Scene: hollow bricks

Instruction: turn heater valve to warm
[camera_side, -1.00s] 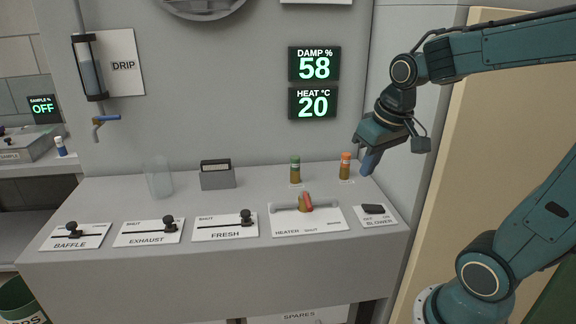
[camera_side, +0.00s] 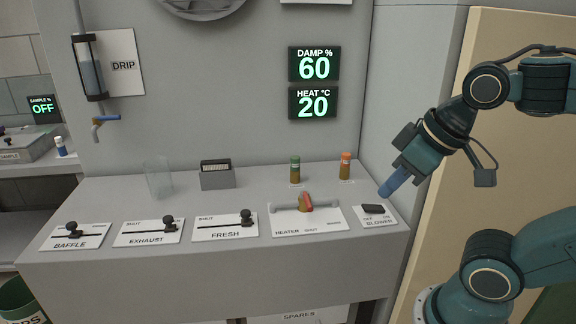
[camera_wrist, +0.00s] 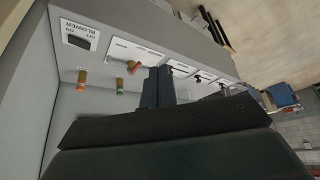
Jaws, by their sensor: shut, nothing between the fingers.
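The heater valve (camera_side: 305,203) is a brass body with a red handle on a grey pipe, on a white plate (camera_side: 310,228) marked HEATER, SHUT and a word too small to read surely. The handle stands nearly upright, tilted slightly. It also shows in the wrist view (camera_wrist: 134,67). My gripper (camera_side: 388,192) is shut and empty, with blue fingers pointing down and left. It is to the right of the valve, apart from it, above the BLOWER switch (camera_side: 373,209). In the wrist view the shut fingers (camera_wrist: 158,78) cover part of the bench.
BAFFLE (camera_side: 72,228), EXHAUST (camera_side: 168,221) and FRESH (camera_side: 246,217) sliders line the bench front. A green-capped bottle (camera_side: 295,170) and an orange-capped bottle (camera_side: 345,166) stand behind the valve. A glass (camera_side: 158,178) and grey box (camera_side: 217,177) stand further left. The heat display (camera_side: 313,104) reads 20.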

